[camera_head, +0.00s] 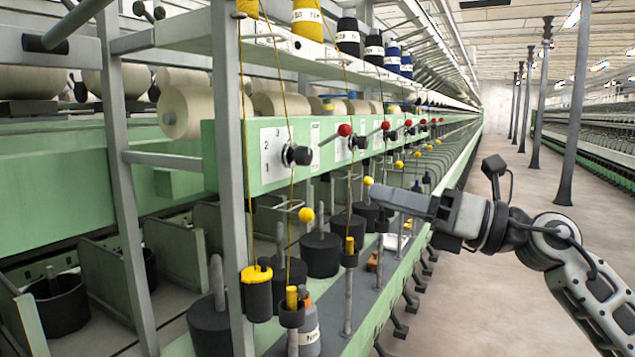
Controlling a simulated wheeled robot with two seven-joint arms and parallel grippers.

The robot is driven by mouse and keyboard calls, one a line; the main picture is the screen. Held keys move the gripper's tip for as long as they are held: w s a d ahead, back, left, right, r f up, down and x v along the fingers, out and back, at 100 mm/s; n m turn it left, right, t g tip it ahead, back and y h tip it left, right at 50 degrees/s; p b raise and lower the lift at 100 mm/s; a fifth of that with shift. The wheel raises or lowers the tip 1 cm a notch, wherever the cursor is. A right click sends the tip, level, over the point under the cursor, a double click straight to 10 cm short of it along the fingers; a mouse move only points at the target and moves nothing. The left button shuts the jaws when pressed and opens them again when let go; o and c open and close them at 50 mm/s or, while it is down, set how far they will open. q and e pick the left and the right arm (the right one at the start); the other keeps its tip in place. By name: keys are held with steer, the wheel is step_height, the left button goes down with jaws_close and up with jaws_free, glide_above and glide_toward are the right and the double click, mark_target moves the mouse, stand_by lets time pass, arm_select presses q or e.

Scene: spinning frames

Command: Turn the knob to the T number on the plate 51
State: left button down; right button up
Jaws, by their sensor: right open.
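The nearest knob (297,155) is black and sits on the green rail, with a lever ending in a red ball (344,130) that points right and slightly up. Left of it is a white number plate (275,156) marked 1, 2 and 3. More such knobs with red balls line the rail farther back. I cannot read a plate 51 or a T number. My right gripper (376,194) comes in from the right and points left, below and right of the nearest knob, apart from it. It is open, and I see nothing held. My left gripper is not in view.
A grey upright post (228,160) and yellow yarns stand before the rail. Dark spindles (320,254) and a yellow-topped bobbin (257,292) stand below. A yellow bead (306,215) hangs left of my gripper. The aisle floor (500,260) at right is clear.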

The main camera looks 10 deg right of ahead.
steer(key=d+r+n+t+h, duration=0.1)
steer(key=d+r+n+h, duration=0.2)
steer(key=d+r, duration=0.1)
steer(key=p, duration=0.2)
glide_toward(309, 158)
steer(key=x, duration=0.7)
steer(key=shift+r, duration=0.1)
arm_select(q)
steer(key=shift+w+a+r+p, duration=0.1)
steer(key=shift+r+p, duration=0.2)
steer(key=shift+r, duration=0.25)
arm_select(e)
steer(key=shift+w+a, duration=0.4)
steer(key=shift+a, duration=0.2)
steer(key=shift+c, duration=0.3)
steer(key=c, duration=0.9)
